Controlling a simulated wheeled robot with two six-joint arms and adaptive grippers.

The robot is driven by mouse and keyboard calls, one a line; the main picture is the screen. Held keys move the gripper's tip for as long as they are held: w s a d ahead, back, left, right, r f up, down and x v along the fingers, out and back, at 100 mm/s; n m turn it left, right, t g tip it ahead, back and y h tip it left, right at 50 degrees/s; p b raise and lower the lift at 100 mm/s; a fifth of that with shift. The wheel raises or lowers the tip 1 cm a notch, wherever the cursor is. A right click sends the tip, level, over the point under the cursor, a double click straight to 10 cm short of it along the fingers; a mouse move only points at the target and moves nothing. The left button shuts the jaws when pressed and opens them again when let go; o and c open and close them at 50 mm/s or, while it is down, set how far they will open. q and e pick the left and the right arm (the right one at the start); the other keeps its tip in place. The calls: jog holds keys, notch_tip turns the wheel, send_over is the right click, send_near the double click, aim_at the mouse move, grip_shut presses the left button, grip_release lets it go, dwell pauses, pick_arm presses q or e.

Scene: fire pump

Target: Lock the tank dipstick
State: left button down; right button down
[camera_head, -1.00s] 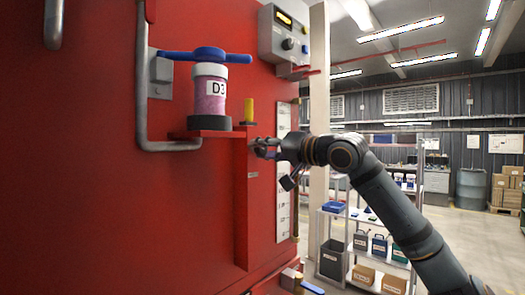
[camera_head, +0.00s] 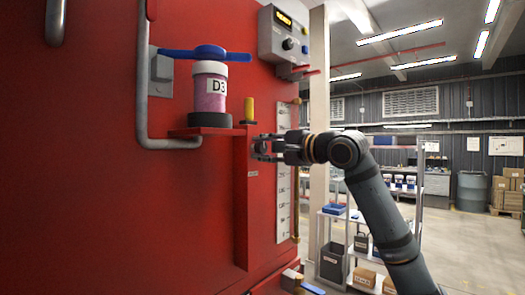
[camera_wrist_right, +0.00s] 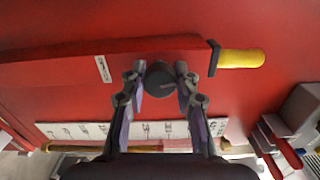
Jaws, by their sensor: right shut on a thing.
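The tank dipstick shows as a yellow handle (camera_head: 249,110) with a dark collar at the top of a narrow red upright housing (camera_head: 241,200) on the red pump wall. In the right wrist view the yellow handle (camera_wrist_right: 240,58) lies to the right and the red housing (camera_wrist_right: 60,60) runs leftward from it. My right gripper (camera_head: 258,148) is beside the housing, below the yellow handle. Its fingers are shut on a dark round knob (camera_wrist_right: 160,79) on the housing's side. The fingers largely hide the knob in the head view. My left gripper is not in view.
A pink jar (camera_head: 210,92) labelled D3 stands on a small red shelf (camera_head: 205,132), with a blue lever (camera_head: 205,53) above it. A white gauge scale (camera_head: 283,190) is behind the right gripper. A grey control box (camera_head: 285,38) hangs above. Shelving (camera_head: 335,240) stands right.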

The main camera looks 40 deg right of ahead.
jog(key=shift+m, duration=1.1)
jog(key=c, duration=1)
grip_release()
